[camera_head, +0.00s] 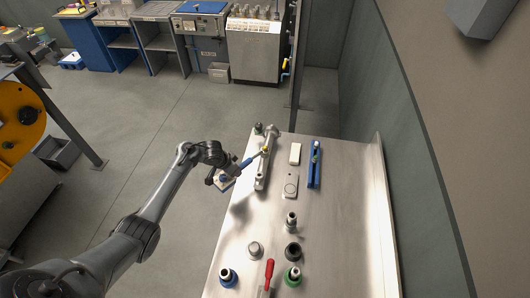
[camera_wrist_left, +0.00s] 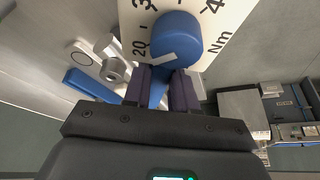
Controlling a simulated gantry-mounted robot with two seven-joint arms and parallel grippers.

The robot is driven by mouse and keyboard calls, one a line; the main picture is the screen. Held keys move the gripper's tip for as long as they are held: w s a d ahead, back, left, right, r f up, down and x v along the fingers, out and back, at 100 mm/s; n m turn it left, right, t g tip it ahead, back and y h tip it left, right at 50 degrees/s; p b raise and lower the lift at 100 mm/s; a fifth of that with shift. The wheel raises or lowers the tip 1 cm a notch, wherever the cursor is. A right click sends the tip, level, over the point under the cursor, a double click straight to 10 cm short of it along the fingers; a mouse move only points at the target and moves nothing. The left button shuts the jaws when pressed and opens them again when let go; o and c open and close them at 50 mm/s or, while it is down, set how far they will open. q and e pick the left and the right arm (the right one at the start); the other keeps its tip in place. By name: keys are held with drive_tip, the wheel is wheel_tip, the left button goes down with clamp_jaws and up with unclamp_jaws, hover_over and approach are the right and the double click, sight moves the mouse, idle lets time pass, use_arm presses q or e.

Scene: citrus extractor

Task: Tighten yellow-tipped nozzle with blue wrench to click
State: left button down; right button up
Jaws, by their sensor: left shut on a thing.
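The blue wrench (camera_head: 244,163) is held in my left gripper (camera_head: 222,172), above the left edge of the metal bench. Its far end reaches a small yellow spot, likely the yellow-tipped nozzle (camera_head: 265,151), on a long metal fixture (camera_head: 261,170). I cannot tell whether the wrench is seated on it. In the left wrist view the fingers (camera_wrist_left: 162,92) are shut on the wrench's blue shaft. A rounded blue end (camera_wrist_left: 176,38) and a white plate marked in Nm (camera_wrist_left: 228,14) show beyond them. My right gripper is in no view.
The bench (camera_head: 335,230) holds a blue holder (camera_head: 314,165), a white block (camera_head: 295,153), a grey plate (camera_head: 290,186), several round fittings (camera_head: 254,249) and a red-handled tool (camera_head: 268,273). A raised wall borders its right side. The bench's right half is mostly clear.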

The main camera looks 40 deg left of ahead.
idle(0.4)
use_arm(q)
drive_tip(key=a+m, duration=0.1)
drive_tip(key=a+m+h, duration=0.1)
drive_tip(key=a, duration=0.1)
drive_tip(key=shift+w+a, duration=0.25)
drive_tip(key=shift+w, duration=0.15)
idle(0.4)
drive_tip(key=shift+d, duration=0.2)
